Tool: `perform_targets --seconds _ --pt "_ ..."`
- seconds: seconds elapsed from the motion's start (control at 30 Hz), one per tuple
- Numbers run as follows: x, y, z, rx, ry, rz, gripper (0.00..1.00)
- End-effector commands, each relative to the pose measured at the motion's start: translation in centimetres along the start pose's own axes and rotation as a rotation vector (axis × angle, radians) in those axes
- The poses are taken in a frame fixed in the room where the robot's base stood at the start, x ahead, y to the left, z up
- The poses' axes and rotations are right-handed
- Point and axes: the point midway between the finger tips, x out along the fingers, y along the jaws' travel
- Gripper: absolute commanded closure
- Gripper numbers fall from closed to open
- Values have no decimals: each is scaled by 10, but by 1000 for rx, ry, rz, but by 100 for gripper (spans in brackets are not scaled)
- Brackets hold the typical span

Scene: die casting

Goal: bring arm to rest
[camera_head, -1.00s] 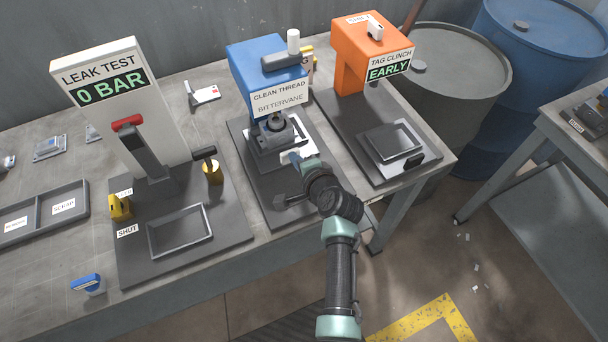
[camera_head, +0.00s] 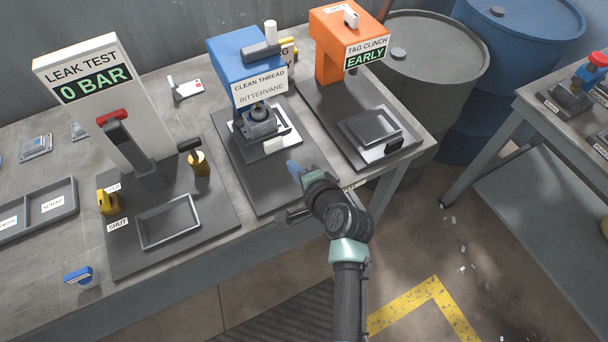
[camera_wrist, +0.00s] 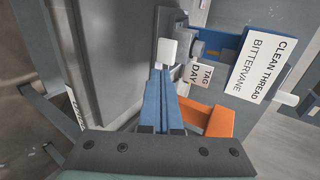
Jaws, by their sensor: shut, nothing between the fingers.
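My gripper (camera_head: 294,168) is in front of the blue clean-thread station, above the front part of its dark base plate, apart from the part there. In the wrist view its blue fingers (camera_wrist: 162,103) are together with nothing between them. The blue station (camera_head: 232,66) carries a sign reading CLEAN THREAD BITTERVANE. A dark metal casting (camera_head: 259,121) sits in the fixture under it. My arm reaches in from the bottom of the head view.
The grey leak test panel (camera_head: 106,98), reading 0 BAR, stands at the left. The orange tag clinch station (camera_head: 330,60), reading EARLY, stands at the right. Drums (camera_head: 425,70) are behind. A second table (camera_head: 535,110) is at the far right, with open floor between.

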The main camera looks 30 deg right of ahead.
Motion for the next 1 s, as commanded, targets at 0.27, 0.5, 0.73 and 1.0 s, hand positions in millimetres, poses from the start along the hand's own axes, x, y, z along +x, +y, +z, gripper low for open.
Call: perform_targets --seconds 0.27,0.5,0.73,1.0 --pt "-35 1 -1 0 2 1 100" --pt "-42 1 0 0 1 1 100" --pt "-42 -12 0 -34 6 -18 100" --pt "-64 -171 22 -467 121 -254 100"
